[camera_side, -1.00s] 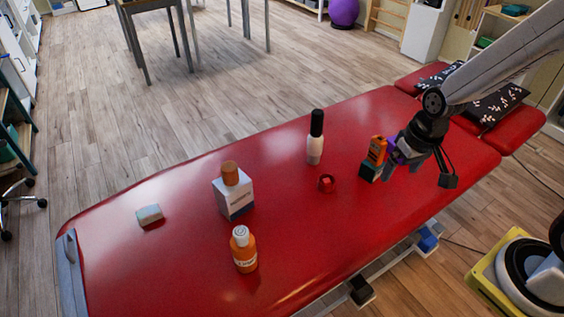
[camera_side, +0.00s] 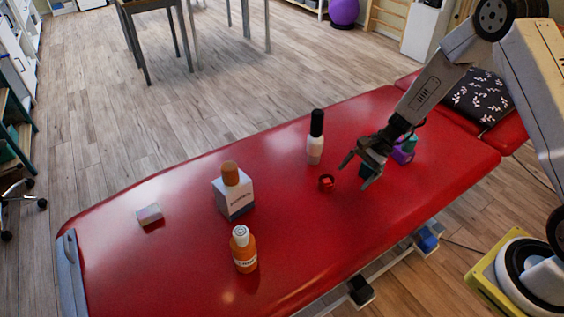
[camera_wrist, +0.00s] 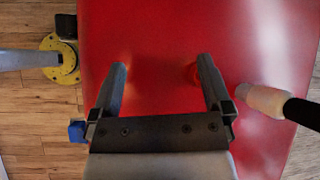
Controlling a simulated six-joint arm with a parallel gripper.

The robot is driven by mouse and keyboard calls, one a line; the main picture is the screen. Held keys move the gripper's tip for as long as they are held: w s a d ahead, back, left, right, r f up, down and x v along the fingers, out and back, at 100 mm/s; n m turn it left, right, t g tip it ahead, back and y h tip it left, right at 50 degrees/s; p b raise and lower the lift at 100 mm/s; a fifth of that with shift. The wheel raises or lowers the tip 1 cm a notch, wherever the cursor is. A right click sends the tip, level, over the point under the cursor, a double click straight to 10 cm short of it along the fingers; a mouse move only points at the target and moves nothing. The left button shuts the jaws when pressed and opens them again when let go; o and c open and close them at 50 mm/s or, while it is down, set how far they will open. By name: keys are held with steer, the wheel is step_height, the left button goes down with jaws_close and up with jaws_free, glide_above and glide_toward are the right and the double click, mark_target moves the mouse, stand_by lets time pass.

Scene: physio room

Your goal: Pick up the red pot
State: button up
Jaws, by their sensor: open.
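The red pot (camera_side: 326,183) is a small, low, red piece standing on the red couch, in front of a white bottle with a black cap. My gripper (camera_side: 357,174) is open and empty, pointing down and to the left, just right of the pot and apart from it. In the wrist view, my open gripper (camera_wrist: 162,65) has its two fingers spread wide over the red surface. A reddish patch beside the right fingertip is probably the pot, but it blends into the couch and is partly hidden.
The black-capped white bottle (camera_side: 315,140) stands close behind the pot; it also shows in the wrist view (camera_wrist: 262,99). A purple item (camera_side: 402,155) and a dark block are near my wrist. A white carton (camera_side: 234,198), an orange bottle (camera_side: 243,252) and a small pale block (camera_side: 150,214) stand further left.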

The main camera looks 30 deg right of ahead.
mark_target(325, 180)
steer(key=w+d+f+m+t+y, duration=0.1)
steer(key=w+d+f+m+t, duration=0.1)
steer(key=f+m, duration=0.1)
steer(key=w+d+f+m+t+y, duration=0.1)
steer(key=w+d+f+m+t, duration=0.1)
steer(key=f+m, duration=0.1)
steer(key=w+d+f+m+t, duration=0.2)
steer(key=w+f+m+t, duration=0.1)
steer(key=f+m, duration=0.1)
steer(key=shift+d+f+y, duration=0.15)
steer(key=shift+f+y, duration=0.25)
steer(key=shift+f, duration=0.2)
steer(key=shift+x, duration=3.95)
steer(key=shift+w+d, duration=0.15)
steer(key=c, duration=1.1)
steer(key=shift+r, duration=0.15)
